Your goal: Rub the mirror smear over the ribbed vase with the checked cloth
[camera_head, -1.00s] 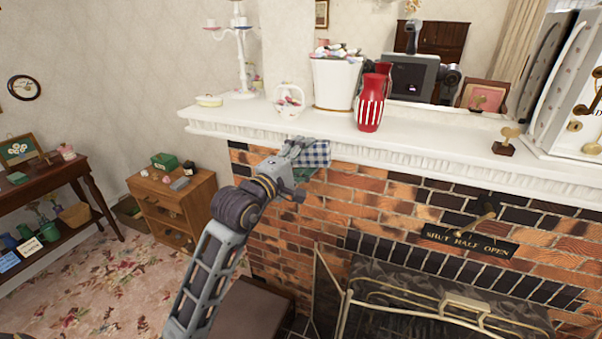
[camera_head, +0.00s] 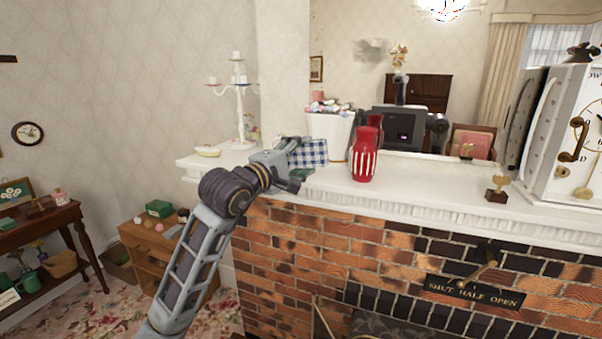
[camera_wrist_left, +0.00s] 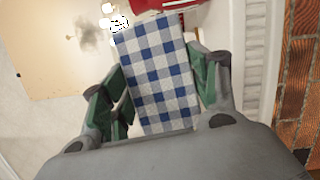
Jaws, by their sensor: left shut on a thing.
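My left gripper (camera_head: 297,163) is shut on the blue and white checked cloth (camera_head: 308,152), which sticks up above the front left of the mantel. In the left wrist view the checked cloth (camera_wrist_left: 160,75) lies between the green finger pads. The ribbed vase (camera_head: 364,156), red with white stripes, stands on the mantel to the right of the cloth; a red part of it (camera_wrist_left: 155,4) shows at the top of the wrist view. A grey smear (camera_head: 371,50) marks the mirror (camera_head: 338,30) above the vase, apart from the cloth. The smear also shows in the wrist view (camera_wrist_left: 93,36). My right gripper is not in view.
A white planter (camera_head: 326,140) stands left of the vase, close to the cloth. A small trophy (camera_head: 497,188) and a white clock (camera_head: 560,150) stand at the right. The mantel (camera_head: 430,190) right of the vase is clear.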

